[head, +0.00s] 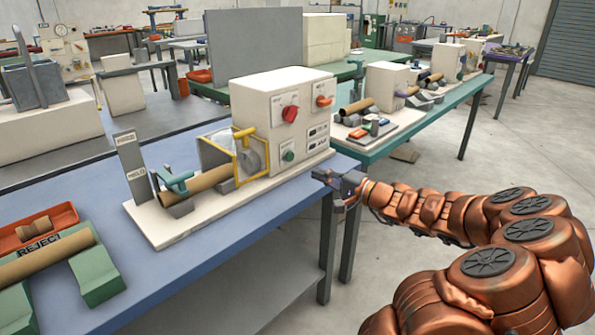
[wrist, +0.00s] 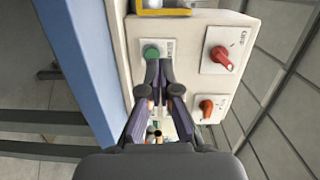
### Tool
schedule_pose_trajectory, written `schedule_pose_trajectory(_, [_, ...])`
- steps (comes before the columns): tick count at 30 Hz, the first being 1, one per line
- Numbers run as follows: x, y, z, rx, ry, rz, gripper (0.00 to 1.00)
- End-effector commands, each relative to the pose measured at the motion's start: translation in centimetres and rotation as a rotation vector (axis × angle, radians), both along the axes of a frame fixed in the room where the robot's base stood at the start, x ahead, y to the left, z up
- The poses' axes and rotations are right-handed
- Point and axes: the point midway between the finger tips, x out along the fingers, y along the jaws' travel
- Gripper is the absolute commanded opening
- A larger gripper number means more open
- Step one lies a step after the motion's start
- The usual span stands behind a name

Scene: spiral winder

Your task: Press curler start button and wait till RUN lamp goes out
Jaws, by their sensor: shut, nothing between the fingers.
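The curler is a cream box (head: 280,125) on a pale base plate on the blue bench. Its front panel has a green button (head: 288,155), a red knob (head: 290,113), an orange-red knob (head: 323,101) and small dark label fields. In the wrist view the green button (wrist: 151,53) is just beyond my fingertips. My gripper (head: 340,180) is shut and empty, in front of the panel and apart from it in the head view. The fingertips show in the wrist view (wrist: 159,72), pointing at the panel. I cannot make out the RUN lamp or whether it is lit.
A cardboard tube (head: 208,180) lies in the machine's cradle beside a yellow-framed guard (head: 250,155). A red REJECT tray (head: 62,217) and green blocks (head: 95,275) stand at the left. A green-topped bench (head: 440,108) with similar machines is behind. The floor at right is clear.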

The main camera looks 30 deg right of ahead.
Motion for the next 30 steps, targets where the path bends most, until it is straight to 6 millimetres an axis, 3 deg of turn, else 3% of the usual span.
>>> schedule_pose_trajectory(1, [-0.3, -1.8, -1.1, 0.016, -0.003, -0.041, 0.00])
schedule_pose_trajectory(3, [-0.6, -3.3, -1.7, 0.028, -0.008, -0.079, 0.00])
schedule_pose_trajectory(6, [-0.8, -4.3, -2.0, 0.037, -0.009, -0.102, 0.00])
schedule_pose_trajectory(20, [-0.3, -4.1, -1.8, 0.035, -0.010, -0.100, 0.00])
schedule_pose_trajectory(30, [3.4, -3.0, -1.8, 0.035, -0.010, -0.095, 0.00])
